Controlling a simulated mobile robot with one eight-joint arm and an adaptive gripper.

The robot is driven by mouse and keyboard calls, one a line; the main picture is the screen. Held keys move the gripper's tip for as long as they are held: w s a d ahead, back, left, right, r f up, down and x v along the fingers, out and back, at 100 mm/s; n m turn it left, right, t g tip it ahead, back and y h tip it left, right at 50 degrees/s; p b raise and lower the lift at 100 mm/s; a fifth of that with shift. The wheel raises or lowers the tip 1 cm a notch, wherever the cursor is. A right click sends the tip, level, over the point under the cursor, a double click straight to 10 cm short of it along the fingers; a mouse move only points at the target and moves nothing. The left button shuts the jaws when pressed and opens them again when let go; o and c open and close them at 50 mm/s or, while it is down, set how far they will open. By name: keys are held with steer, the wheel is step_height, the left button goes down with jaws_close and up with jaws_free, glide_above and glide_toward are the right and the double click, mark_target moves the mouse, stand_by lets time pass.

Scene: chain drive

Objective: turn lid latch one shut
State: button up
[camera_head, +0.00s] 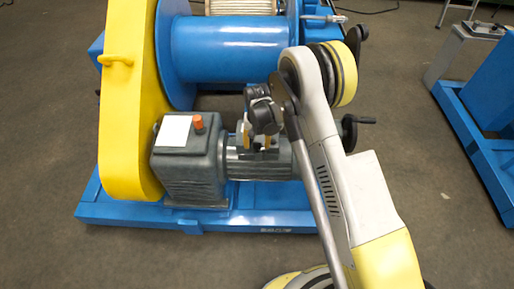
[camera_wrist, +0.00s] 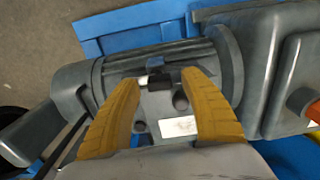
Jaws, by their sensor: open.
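My gripper (camera_head: 257,142) is above the grey motor (camera_head: 284,165), its yellow fingers pointing down. In the wrist view my gripper (camera_wrist: 160,80) is open, with a wide gap between its fingers. A small black latch-like piece (camera_wrist: 160,81) shows between the fingertips, with a bright silver bit at its left. It sits at the edge of a grey lid (camera_wrist: 153,108) on the motor, which has dark round holes and a white label. I cannot tell whether the fingers touch the piece. The lower part of the lid is hidden by my gripper.
A grey gearbox (camera_head: 187,168) with an orange cap (camera_head: 198,122) stands left of the motor. A yellow guard (camera_head: 130,130) and a blue drum (camera_head: 225,48) rise around it. A black crank handle (camera_head: 358,121) sticks out at right.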

steer(key=shift+f, duration=0.35)
jaws_close()
